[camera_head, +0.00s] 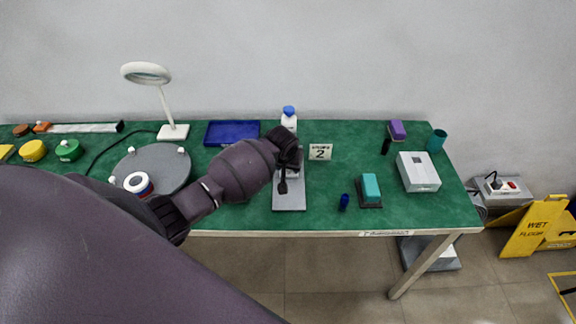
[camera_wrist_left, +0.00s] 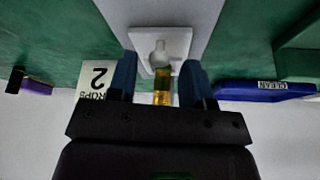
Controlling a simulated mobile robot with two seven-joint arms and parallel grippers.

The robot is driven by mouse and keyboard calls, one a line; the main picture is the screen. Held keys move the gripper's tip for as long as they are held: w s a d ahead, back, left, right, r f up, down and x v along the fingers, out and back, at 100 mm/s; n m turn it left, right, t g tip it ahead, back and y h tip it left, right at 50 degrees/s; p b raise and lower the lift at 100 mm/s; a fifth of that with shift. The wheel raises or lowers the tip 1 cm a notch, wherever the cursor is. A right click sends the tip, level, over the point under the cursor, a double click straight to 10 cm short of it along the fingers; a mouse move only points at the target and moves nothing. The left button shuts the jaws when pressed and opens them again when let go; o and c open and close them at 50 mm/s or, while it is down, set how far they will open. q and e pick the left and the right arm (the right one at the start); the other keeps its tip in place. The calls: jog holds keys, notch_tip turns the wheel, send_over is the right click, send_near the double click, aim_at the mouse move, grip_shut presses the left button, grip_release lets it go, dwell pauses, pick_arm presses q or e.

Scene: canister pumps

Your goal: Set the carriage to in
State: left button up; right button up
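A small device stands at the middle of the green table, with a grey base plate (camera_head: 289,196); its upper part is mostly hidden by my gripper. In the left wrist view, a pale plate (camera_wrist_left: 181,42) carries a rounded whitish knob (camera_wrist_left: 160,55), and an amber cylinder (camera_wrist_left: 162,87) shows in line with it. I cannot tell which part is the carriage or how it is set. My left gripper (camera_head: 287,175) is over the device. Its two fingers (camera_wrist_left: 159,82) stand open on either side of the amber cylinder, with gaps on both sides. My right gripper is not in view.
A white bottle with a blue cap (camera_head: 289,119) stands just behind the device. A number 2 sign (camera_head: 320,152) is to its right, a blue tray (camera_head: 231,131) behind left.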

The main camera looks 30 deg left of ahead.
pick_arm(q)
jog(key=shift+s+d, duration=0.1)
jog(key=p+v, duration=0.1)
jog(key=v, duration=0.9)
jog(key=shift+r, duration=0.4)
jog(key=shift+s, duration=0.1)
jog(key=s+d+f+t, duration=0.1)
jog(key=s+f, duration=0.2)
jog(key=s+d+f+m+t+h, duration=0.1)
jog(key=s+f, duration=0.2)
jog(key=s+d+f+m, duration=0.1)
jog(key=s+f, duration=0.2)
jog(key=s, duration=0.1)
jog(key=shift+d+f+t+h, duration=0.1)
jog(key=shift+f+t+h, duration=0.2)
jog(key=shift+f+t, duration=0.1)
jog(key=s, duration=0.2)
jog(key=s+f+t, duration=0.1)
jog(key=s, duration=0.1)
jog(key=s+d+f+m+t, duration=0.1)
jog(key=s, duration=0.1)
jog(key=shift+s+d+b, duration=0.1)
jog(key=shift+s+b, duration=0.25)
jog(key=shift+s, duration=0.05)
jog(key=s+m+t, duration=0.1)
jog(key=s+t, duration=0.1)
jog(key=s, duration=0.6)
jog(key=shift+d+r, duration=0.3)
jog(key=shift+r, duration=0.05)
